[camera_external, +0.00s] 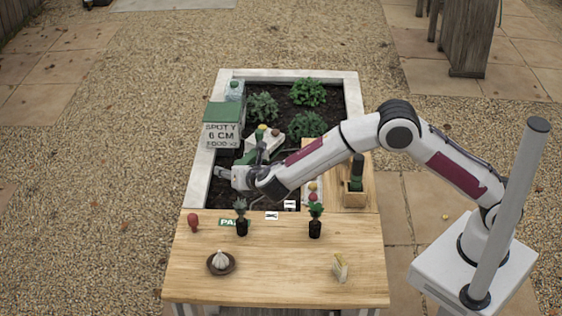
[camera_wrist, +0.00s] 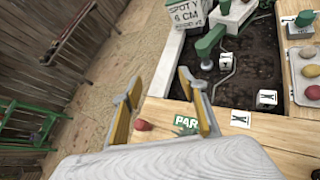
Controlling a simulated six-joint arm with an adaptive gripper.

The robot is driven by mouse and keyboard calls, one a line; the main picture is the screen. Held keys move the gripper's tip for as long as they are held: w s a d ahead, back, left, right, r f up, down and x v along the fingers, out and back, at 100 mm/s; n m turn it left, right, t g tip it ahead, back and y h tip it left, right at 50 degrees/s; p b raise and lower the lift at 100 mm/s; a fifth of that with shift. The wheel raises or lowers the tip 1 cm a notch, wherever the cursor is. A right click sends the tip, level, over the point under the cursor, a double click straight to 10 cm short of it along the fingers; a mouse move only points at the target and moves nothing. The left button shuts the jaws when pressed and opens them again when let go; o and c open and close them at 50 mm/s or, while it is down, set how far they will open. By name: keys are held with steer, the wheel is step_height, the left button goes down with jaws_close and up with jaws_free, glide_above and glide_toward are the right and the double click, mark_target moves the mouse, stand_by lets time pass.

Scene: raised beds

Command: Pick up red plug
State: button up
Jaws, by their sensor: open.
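A red bulb-shaped piece (camera_external: 193,221), which looks like the red plug, is at the left back of the wooden table (camera_external: 285,285). In the wrist view the red piece (camera_wrist: 143,125) shows between my gripper's fingers, near the left one, but farther off. My gripper (camera_external: 222,173) is above the left rim of the planted bed, apart from the red piece and behind it. In the wrist view my gripper (camera_wrist: 160,80) has its two fingers spread, with nothing held.
A green-and-white sign box (camera_external: 222,128) stands close behind my gripper. A green-handled device (camera_external: 262,145) is on the bed. Potted plants (camera_external: 241,220) (camera_external: 315,222), a garlic dish (camera_external: 221,262) and a small yellowish-white item (camera_external: 340,268) stand on the table. Its front middle is clear.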

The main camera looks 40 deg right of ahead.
mark_target(191, 216)
steer(key=s+a+f+n+t+y, duration=0.1)
steer(key=s+a+f+n+y, duration=0.1)
steer(key=a+f+n, duration=0.4)
steer(key=a+f+y, duration=0.1)
steer(key=a+f, duration=0.2)
steer(key=a, duration=0.4)
steer(key=shift+s+f, duration=0.15)
steer(key=shift+f, duration=0.15)
steer(key=shift+x, duration=1.3)
steer(key=shift+w+d+f, duration=0.15)
steer(key=shift+w+f, duration=0.25)
steer(key=shift+w, duration=0.3)
steer(key=shift+w+d+f, duration=0.15)
steer(key=shift+w+f, duration=0.3)
steer(key=shift+w, duration=0.25)
steer(key=shift+x, duration=1.05)
steer(key=c, duration=1.1)
